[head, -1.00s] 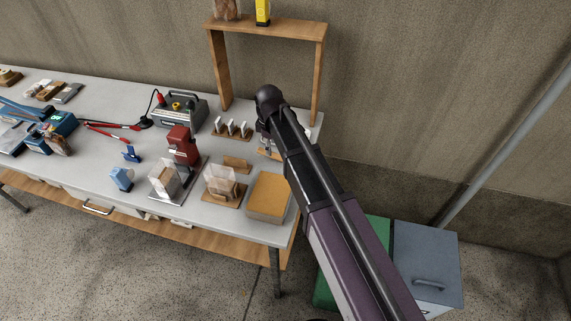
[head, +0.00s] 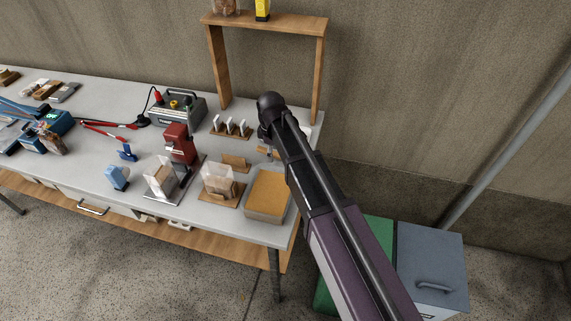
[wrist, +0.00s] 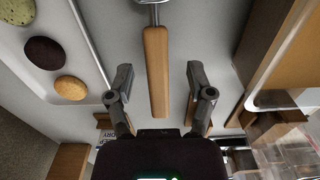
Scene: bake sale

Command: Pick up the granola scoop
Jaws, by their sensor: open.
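A scoop with a light wooden handle (wrist: 157,70) and a metal end at the top edge shows in the wrist view; I take it for the granola scoop. My gripper (wrist: 160,76) is open, with one finger on each side of the handle in the picture. Gaps show on both sides, and I cannot tell how far the fingers are above it. A tub of golden granola (head: 268,192) stands at the table's right front corner.
A wooden shelf frame (head: 217,70) stands behind my arm. Nearby are a rack of white cards (head: 231,127), a red machine (head: 180,142) and a clear bin (head: 219,178). Round cookies (wrist: 45,52) lie left in the wrist view. A grey bin (head: 432,265) stands right of the table.

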